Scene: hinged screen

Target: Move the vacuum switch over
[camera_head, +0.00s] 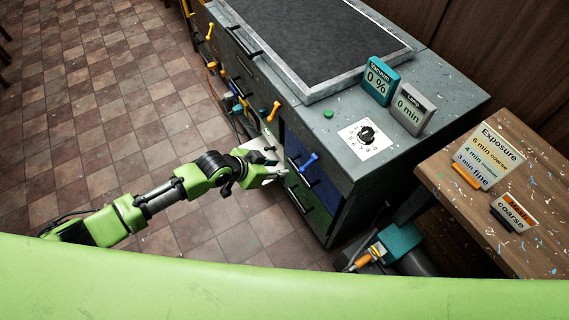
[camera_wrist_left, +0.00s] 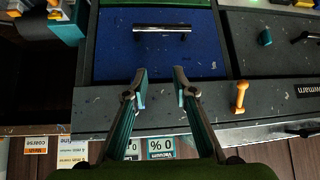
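My left gripper (camera_head: 276,174) is in front of the cabinet's drawers. In the left wrist view its two fingers (camera_wrist_left: 161,80) are apart with nothing between them, facing the blue drawer and the grey strip beside it. No label shows which is the vacuum switch. The teal Vacuum sign (camera_head: 377,81) reads 0 % on the cabinet top. My right gripper is not in view.
The grey cabinet (camera_head: 440,90) also carries a Lamp sign (camera_head: 411,108), a dial (camera_head: 367,135) and a green button (camera_head: 328,113). A wooden table (camera_head: 455,205) stands at right. Tiled floor at left is clear.

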